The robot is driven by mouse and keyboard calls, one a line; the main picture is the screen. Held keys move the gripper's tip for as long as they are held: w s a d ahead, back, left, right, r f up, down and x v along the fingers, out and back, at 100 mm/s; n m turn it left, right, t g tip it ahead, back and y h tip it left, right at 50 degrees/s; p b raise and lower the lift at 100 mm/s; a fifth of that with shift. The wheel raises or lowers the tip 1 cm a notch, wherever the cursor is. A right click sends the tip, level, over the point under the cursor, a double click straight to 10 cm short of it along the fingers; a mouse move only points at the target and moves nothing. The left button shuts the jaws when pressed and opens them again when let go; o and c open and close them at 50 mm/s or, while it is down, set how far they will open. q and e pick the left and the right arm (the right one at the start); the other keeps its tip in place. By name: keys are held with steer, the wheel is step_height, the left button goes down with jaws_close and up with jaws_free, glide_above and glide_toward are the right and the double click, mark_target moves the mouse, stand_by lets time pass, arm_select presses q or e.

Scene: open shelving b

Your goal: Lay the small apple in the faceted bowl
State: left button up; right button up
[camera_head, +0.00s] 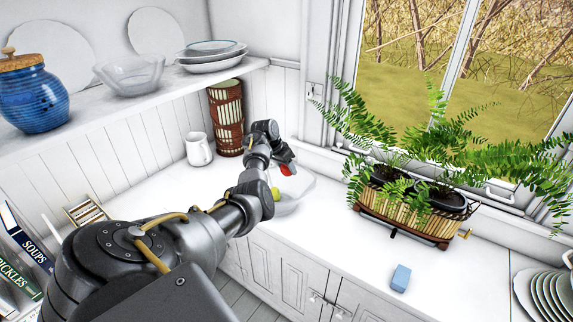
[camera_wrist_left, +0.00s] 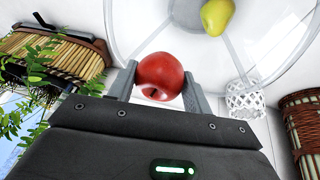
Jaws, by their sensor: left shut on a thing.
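The small red apple (camera_head: 287,170) is between the fingers of my left gripper (camera_head: 284,160). In the wrist view the fingers are shut on the apple (camera_wrist_left: 160,74) from both sides. The clear faceted bowl (camera_head: 303,187) stands on the white counter. In the wrist view the bowl (camera_wrist_left: 262,42) is just beyond the apple. A yellow-green fruit (camera_wrist_left: 217,15) lies in the bowl. My left arm partly hides the bowl in the head view. My right gripper is not in view.
A fern planter (camera_head: 405,219) is right of the bowl, and a blue block (camera_head: 400,278) lies nearer. Stacked plates (camera_head: 545,293) are at the right. The counter before the planter is mostly clear.

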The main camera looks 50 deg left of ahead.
arm_select(q)
steer(key=shift+f+b, duration=3.45)
steer(key=shift+f, duration=2.65)
steer(key=shift+f+b, duration=0.7)
steer(key=shift+f, duration=0.25)
steer(key=o, duration=1.1)
steer(key=shift+c, duration=0.2)
steer(key=shift+r, duration=0.3)
steer(key=v, duration=1)
steer(key=shift+s, duration=0.2)
steer(key=shift+a+r, duration=0.1)
